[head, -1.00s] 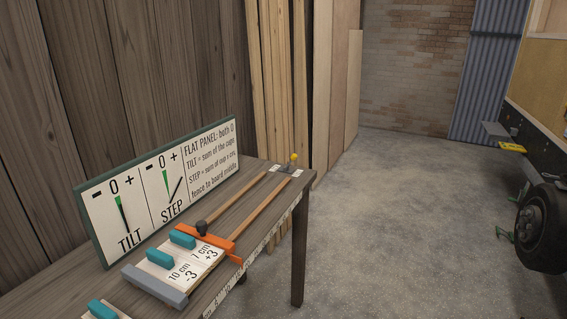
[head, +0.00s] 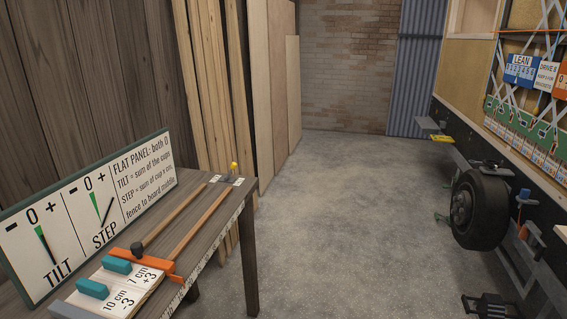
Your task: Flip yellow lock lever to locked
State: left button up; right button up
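A small yellow piece (head: 234,168) stands upright at the far end of the rails on the wooden bench. Another yellow piece (head: 441,139) sticks out low on the trailer's side, near a grey bracket. Both are small, and I cannot tell which is the lock lever or how it is set. Neither of my grippers shows clearly in the head view.
The bench (head: 252,218) at left carries an orange fence (head: 150,266), teal-handled blocks (head: 92,289) and a TILT/STEP sign (head: 140,180). At right are the trailer's black wheel (head: 480,210) and a low dark object (head: 490,306). Concrete floor (head: 345,220) between is clear.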

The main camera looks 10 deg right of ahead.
aim_at(233, 165)
jog(key=i+l, duration=0.35)
jog(key=i, duration=0.15)
jog(key=i+l+z, duration=0.1)
jog(key=i+l, duration=0.2)
jog(key=i, duration=0.2)
jog(key=i+l, duration=0.3)
jog(key=i, duration=0.25)
jog(key=l+z, duration=0.05)
